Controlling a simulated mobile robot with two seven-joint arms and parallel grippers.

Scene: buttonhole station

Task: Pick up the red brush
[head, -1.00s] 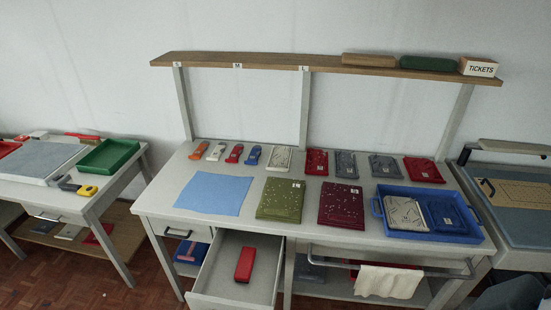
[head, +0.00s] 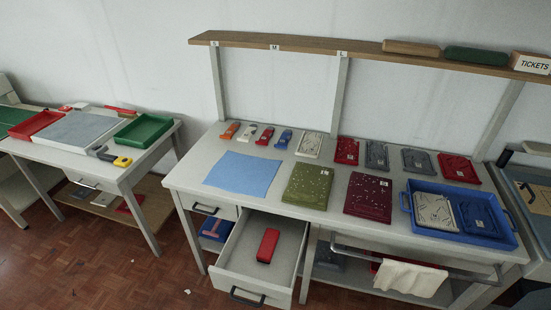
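The red brush (head: 268,245), a long red block shape, lies in the open drawer (head: 236,270) under the left part of the middle table. Neither of my grippers is in view.
The middle table (head: 228,142) carries a blue cloth (head: 243,174), green and maroon folded pieces, several small tools and a blue tray (head: 409,203). A white towel (head: 409,278) hangs on the front rail. Brown and green blocks lie on the shelf (head: 366,60).

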